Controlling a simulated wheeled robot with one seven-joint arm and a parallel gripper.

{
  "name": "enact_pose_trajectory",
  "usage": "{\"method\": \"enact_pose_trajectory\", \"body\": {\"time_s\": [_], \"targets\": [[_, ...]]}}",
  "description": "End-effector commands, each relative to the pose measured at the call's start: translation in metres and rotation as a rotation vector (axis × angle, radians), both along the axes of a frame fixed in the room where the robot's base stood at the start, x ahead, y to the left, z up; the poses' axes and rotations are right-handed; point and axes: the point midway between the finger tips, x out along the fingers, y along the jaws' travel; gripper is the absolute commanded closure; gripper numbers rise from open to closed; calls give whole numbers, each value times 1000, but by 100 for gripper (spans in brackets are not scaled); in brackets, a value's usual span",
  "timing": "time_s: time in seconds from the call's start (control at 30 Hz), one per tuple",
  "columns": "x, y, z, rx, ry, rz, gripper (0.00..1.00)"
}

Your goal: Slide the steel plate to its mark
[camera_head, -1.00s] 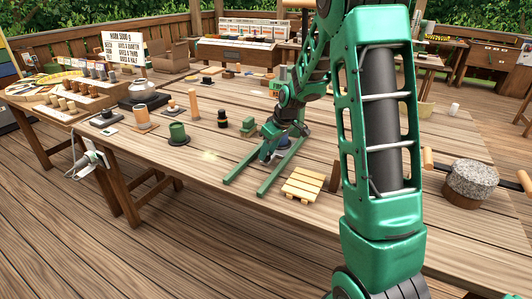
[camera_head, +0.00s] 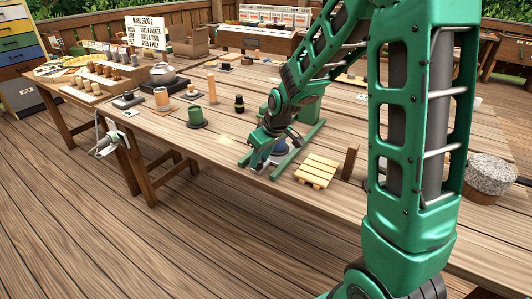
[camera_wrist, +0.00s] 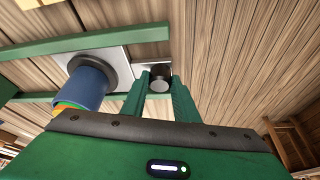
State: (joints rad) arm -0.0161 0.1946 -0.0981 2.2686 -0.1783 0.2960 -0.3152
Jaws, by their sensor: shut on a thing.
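The steel plate (camera_wrist: 118,60) lies between two green rails (camera_wrist: 110,38) in the wrist view. A dark ring and a blue cylinder (camera_wrist: 84,88) stand on it, with orange and green bands near the cylinder's lower end in the picture. My gripper (camera_wrist: 157,82) is shut on the plate's round metal knob (camera_wrist: 158,78). In the head view my gripper (camera_head: 258,152) is low over the rails (camera_head: 290,158), near their left end. My arm and gripper hide most of the plate there. I cannot make out its mark.
A small wooden pallet (camera_head: 316,170) lies right of the rails. A green cup (camera_head: 196,117) and a dark bottle (camera_head: 239,104) stand to the left. A stone block (camera_head: 490,175) is at the far right.

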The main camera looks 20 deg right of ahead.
Motion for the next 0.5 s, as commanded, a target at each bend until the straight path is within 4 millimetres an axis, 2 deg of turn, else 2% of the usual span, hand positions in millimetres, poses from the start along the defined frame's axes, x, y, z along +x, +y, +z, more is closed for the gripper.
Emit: {"method": "enact_pose_trajectory", "body": {"time_s": [0.2, 0.5], "targets": [[-9, 15, 0, -1, 1, 3, 100], [-12, 20, 0, 2, 3, 7, 100]]}}
